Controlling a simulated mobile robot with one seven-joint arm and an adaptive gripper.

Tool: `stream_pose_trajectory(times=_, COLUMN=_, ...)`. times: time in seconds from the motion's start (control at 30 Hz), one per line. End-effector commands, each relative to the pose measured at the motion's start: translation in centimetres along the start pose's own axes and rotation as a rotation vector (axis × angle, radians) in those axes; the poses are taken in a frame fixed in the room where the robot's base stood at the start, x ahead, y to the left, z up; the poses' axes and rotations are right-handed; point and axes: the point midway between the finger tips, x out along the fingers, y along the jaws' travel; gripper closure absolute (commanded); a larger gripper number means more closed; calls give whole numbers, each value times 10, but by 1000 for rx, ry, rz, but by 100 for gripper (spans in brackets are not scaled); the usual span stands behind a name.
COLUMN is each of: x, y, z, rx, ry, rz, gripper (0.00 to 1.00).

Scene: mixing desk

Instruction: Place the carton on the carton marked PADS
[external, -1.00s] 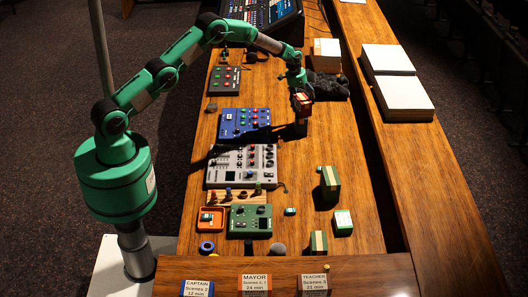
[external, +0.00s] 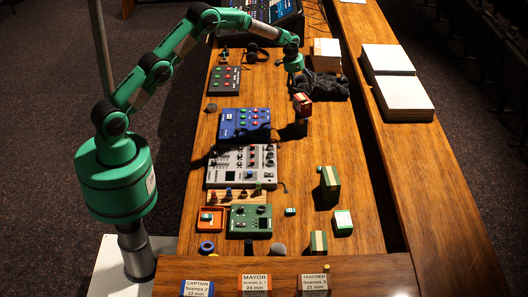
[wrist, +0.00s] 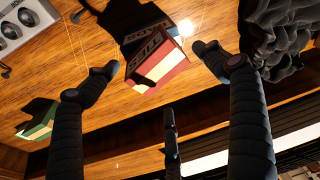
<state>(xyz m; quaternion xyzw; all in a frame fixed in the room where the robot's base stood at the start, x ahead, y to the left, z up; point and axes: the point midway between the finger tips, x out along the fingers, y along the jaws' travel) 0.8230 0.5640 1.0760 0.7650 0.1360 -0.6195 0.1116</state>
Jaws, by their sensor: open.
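A red and cream carton (external: 302,102) stands toward the far part of the desk.
Green cartons (external: 330,184) stand at the near right, one with a white top (external: 343,222). Mixers (external: 241,166) fill the left side. A dark crumpled cloth (external: 325,86) and a pale box (external: 325,54) lie beyond the red carton. The desk's middle right is clear.

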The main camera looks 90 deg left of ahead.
Motion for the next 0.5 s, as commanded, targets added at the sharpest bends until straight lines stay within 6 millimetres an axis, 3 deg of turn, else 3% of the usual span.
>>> stream_pose_trajectory(times=0.2, x=-24, y=0, z=0, rx=0, ry=0, rz=0, gripper=16)
stream_pose_trajectory(times=0.5, x=-34, y=0, z=0, rx=0, ry=-1, rz=0, gripper=16)
